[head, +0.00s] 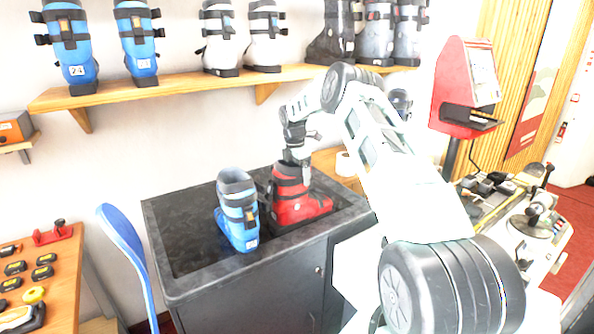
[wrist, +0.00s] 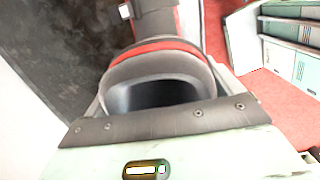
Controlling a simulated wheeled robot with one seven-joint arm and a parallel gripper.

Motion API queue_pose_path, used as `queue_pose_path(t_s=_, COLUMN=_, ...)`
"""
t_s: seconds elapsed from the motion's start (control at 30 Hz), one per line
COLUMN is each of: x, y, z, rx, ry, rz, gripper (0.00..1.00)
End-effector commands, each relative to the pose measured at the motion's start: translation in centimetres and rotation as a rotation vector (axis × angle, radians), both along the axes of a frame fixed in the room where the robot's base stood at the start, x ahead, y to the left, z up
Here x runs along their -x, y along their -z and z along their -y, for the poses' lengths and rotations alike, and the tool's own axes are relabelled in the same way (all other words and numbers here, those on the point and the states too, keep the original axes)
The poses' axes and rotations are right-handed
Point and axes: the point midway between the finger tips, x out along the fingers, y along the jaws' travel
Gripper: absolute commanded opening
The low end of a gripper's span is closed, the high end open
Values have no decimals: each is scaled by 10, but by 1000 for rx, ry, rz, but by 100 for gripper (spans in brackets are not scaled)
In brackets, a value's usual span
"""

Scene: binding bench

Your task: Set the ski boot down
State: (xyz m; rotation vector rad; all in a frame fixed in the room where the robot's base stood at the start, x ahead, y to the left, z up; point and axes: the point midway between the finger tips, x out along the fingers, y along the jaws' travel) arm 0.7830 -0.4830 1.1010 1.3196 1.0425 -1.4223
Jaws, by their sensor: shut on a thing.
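A red ski boot (head: 297,205) with dark buckles and a dark cuff stands upright over the right part of the dark-topped cabinet (head: 190,287). I cannot tell whether its sole touches the top. My gripper (head: 297,166) is shut on the upper cuff of the red boot, above it. In the wrist view the boot's open grey cuff (wrist: 160,72) fills the middle, close to the palm. The fingertips are mostly hidden there. A blue ski boot (head: 238,212) stands on the cabinet top just left of the red one.
A wooden shelf (head: 190,87) above holds several blue, white and dark boots. A red stand-mounted machine (head: 463,88) is at right. Free cabinet top lies left of the blue boot.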

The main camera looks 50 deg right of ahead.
Motion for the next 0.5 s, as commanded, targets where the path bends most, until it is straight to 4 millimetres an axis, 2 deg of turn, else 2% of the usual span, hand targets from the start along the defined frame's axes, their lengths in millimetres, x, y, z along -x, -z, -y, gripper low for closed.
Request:
queue_pose_path(t_s=0.27, x=-1, y=-1, z=1, rx=3, ry=0, rz=4, gripper=55)
queue_pose_path(t_s=0.3, x=0, y=2, z=0, rx=1, ry=0, rz=1, gripper=94)
queue_pose_path(t_s=0.33, x=0, y=2, z=0, rx=1, ry=0, rz=2, gripper=100)
queue_pose_path(t_s=0.5, x=0, y=1, z=0, rx=1, ry=-1, rz=1, gripper=100)
